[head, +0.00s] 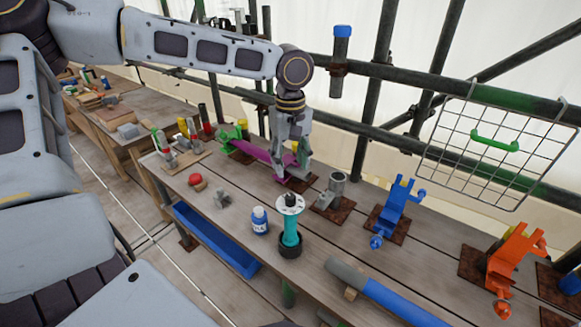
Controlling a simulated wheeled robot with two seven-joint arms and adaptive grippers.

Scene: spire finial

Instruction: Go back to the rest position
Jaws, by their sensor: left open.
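My left arm reaches in from the upper left over the wooden bench (330,238). A teal post with a white disc on top (291,237) stands upright nearer to me, apart from the gripper. My right gripper is not in view.
A blue vise (397,209), an orange vise (513,262) and a grey metal cylinder (337,186) stand to the right of the gripper.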

